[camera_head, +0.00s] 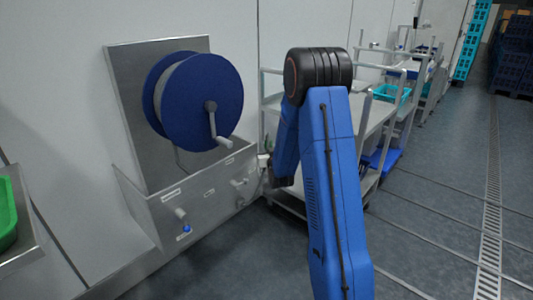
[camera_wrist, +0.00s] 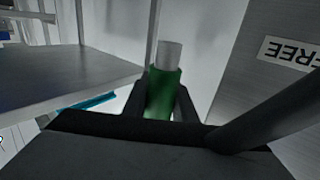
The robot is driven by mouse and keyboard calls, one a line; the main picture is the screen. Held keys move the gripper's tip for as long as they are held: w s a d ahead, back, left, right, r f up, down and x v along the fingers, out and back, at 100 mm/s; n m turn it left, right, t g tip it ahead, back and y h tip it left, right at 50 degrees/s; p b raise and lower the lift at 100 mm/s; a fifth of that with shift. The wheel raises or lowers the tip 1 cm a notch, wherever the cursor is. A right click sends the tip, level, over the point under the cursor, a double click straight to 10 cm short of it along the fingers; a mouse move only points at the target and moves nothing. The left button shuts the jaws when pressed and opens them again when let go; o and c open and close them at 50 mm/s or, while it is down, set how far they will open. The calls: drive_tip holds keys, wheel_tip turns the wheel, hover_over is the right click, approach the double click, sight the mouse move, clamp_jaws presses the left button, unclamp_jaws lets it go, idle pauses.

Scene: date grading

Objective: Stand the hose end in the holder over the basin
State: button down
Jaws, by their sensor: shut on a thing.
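The hose end, a green sleeve with a grey tip (camera_wrist: 163,85), stands nearly upright in the wrist view. My gripper (camera_wrist: 160,104) is shut on it, with a dark finger on each side. In the head view my gripper is mostly hidden behind my blue arm, close to the right end of the steel basin (camera_head: 150,222). The basin hangs on the wall below a blue hose reel (camera_head: 212,98) with a crank. Small fittings and labels sit on the basin's front. I cannot tell which fitting is the holder.
Shelved trolleys (camera_head: 375,122) stand along the wall right of the basin; a shelf edge (camera_wrist: 85,75) is close at left in the wrist view. A steel panel with an upside-down "FREE" label (camera_wrist: 288,52) is at right there. A green tray (camera_head: 8,215) is at far left. The right floor is clear.

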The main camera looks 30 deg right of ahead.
wheel_tip(320, 180, up, 7)
drive_tip(key=shift+r, duration=0.2)
idle(0.7)
